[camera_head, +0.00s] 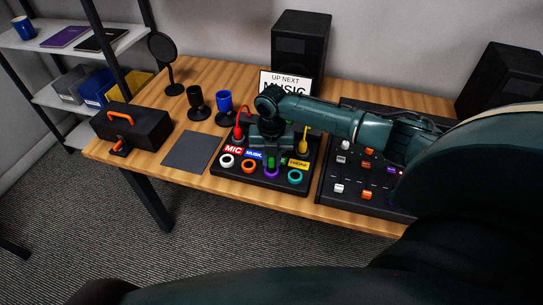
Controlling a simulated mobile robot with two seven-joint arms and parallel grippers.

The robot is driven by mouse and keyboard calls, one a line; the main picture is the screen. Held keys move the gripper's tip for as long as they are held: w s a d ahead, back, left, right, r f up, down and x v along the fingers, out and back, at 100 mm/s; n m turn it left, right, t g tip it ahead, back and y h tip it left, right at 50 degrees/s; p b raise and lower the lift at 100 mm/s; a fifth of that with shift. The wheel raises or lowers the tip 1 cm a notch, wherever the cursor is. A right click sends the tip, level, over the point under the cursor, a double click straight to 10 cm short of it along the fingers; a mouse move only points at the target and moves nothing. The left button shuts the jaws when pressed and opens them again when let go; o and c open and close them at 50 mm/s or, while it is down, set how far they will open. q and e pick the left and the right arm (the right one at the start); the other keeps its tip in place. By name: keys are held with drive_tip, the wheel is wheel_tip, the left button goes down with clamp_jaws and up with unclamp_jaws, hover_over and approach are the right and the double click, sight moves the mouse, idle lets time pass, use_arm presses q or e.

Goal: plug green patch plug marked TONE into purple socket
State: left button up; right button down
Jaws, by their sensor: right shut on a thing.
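My right gripper (271,153) points down over the black patch board (216,170) and is shut on the green plug (271,161). Only a little green shows below the fingers; the TONE mark is hidden. The purple socket (271,173) is in the front row of rings, between an orange ring (249,167) and a teal ring (295,177). The green plug is right over or at the purple socket; I cannot tell whether it is inside. My left gripper is not in view.
A red plug (238,132) and a yellow plug (303,146) stand on the board beside my gripper. A white ring (226,160) is at its left end. A mixer (340,202) lies to the right, a grey mat (191,152) to the left.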

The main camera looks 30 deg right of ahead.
drive_tip(key=shift+f, duration=0.8)
idle(1.0)
drive_tip(key=c, duration=0.7)
unclamp_jaws()
wheel_tip(320, 180, up, 5)
drive_tip(key=p, duration=0.5)
drive_tip(key=shift+r, duration=1.05)
